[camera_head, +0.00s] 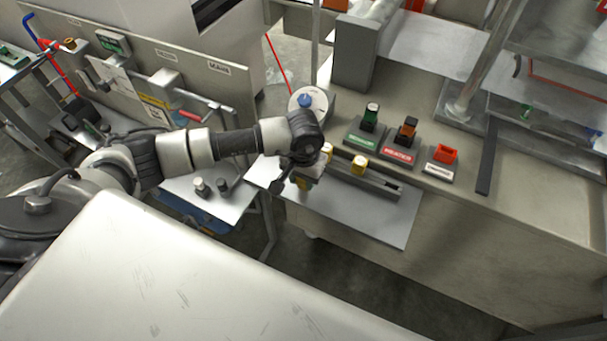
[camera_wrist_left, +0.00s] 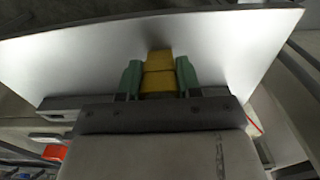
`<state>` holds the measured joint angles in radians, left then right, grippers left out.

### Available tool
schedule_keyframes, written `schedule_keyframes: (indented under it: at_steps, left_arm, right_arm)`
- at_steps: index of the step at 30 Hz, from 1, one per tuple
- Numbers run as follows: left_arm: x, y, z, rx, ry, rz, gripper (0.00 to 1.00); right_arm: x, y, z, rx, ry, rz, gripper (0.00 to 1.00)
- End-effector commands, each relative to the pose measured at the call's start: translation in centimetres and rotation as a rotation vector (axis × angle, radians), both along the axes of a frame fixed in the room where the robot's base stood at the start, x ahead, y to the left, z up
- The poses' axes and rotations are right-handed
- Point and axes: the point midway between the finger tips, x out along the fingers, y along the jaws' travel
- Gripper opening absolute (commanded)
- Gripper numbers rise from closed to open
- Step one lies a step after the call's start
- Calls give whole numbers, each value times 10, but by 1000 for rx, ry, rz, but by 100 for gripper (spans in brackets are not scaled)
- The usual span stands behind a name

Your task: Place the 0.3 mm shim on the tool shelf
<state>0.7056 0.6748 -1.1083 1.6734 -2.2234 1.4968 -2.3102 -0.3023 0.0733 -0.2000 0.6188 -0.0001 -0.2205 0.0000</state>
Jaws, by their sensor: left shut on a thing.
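My left gripper (camera_head: 300,183) is above the left end of a flat grey shelf plate (camera_head: 385,222), at the front of the machine bench. In the left wrist view, its green fingers (camera_wrist_left: 158,78) are shut on a yellow block (camera_wrist_left: 158,83), with the bright plate surface (camera_wrist_left: 85,65) behind it. I cannot read a 0.3 mm marking on the block, nor tell whether it touches the plate. The right gripper is out of view.
Green, black-orange and red pieces stand on labelled bases behind the rail, including a red holder (camera_head: 445,154). A round dial with a blue knob (camera_head: 306,101) is behind my wrist. A side table (camera_head: 205,190) holds two small knobs. The plate's right part is clear.

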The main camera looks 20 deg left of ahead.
Motion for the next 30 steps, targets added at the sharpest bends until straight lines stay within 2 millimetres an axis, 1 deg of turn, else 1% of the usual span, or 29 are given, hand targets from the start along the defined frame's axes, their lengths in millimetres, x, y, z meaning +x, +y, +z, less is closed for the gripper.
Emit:
schedule_keyframes:
  at_steps: [4,8,9,13,21,24,25,26,29,30]
  left_arm:
    - [0,0,0,0,-1,0,9]
    - [0,0,-4,0,0,-1,9]
    - [0,0,-3,-1,0,-1,38]
    - [0,0,-2,0,0,0,58]
    - [0,0,-2,-1,0,0,59]
    - [0,0,3,-1,0,0,59]
    - [1,0,4,-1,-2,0,59]
    - [1,0,7,-2,-4,-1,59]
    - [1,0,24,-1,-6,-1,59]
    - [2,0,33,-1,-8,-2,59]
  right_arm:
    - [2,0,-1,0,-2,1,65]
    - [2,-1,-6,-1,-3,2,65]
    - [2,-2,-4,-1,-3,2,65]
    - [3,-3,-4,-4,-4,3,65]
    - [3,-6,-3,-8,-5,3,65]
    - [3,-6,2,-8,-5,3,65]
    - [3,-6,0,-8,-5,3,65]
    - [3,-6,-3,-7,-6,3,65]
    - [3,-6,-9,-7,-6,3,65]
    - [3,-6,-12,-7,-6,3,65]
